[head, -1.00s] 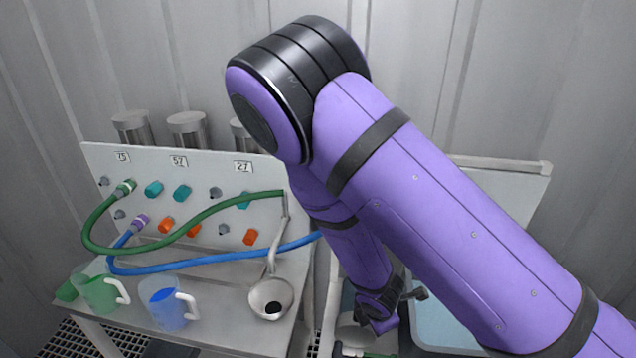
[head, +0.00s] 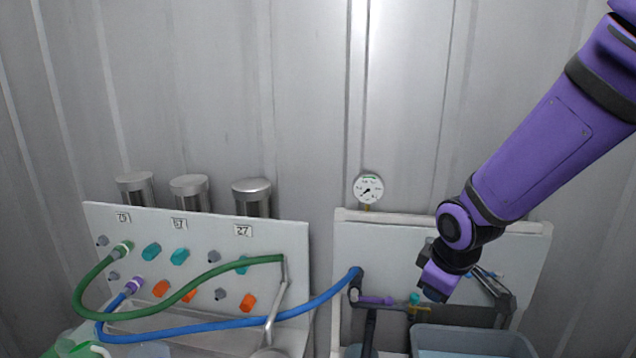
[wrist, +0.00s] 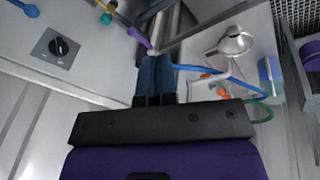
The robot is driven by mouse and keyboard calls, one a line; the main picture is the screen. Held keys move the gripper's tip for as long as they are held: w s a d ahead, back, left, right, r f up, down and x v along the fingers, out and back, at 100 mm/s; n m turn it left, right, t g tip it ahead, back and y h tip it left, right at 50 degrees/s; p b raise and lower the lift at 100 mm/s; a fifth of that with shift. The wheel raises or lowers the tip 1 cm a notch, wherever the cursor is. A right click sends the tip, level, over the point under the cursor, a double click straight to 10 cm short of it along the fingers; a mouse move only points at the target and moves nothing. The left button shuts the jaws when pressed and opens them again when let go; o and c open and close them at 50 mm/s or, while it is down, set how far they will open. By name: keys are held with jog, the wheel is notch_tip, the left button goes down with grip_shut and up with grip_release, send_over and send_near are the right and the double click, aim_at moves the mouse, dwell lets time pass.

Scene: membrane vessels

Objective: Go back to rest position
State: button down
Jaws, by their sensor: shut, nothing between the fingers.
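My gripper (head: 433,293) hangs in front of the right-hand white panel (head: 400,235) in the head view, its purple wrist bent downward. In the wrist view its two dark blue fingers (wrist: 156,78) are side by side and shut, with nothing seen between them. Its fingertips are small and partly unclear in the head view. The gripper appears above the left part of a grey-blue basin (head: 470,335); contact with anything cannot be made out.
The left panel (head: 205,235) carries teal and orange fittings, a green hose (head: 200,274) and a blue hose (head: 230,324). A round gauge (head: 368,188) stands above the right panel. Metal cylinders (head: 252,195) stand behind the left panel. The wall area above is clear.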

jog(key=s+d+r+m+t, duration=0.1)
jog(key=s+d+r+m, duration=0.3)
jog(key=s+r, duration=0.4)
jog(key=s+d+r+m, duration=0.5)
jog(key=s+r, duration=0.4)
jog(key=r, duration=0.2)
jog(key=shift+s+m+t, duration=0.25)
jog(key=shift+m+t, duration=0.05)
jog(key=shift+t, duration=0.1)
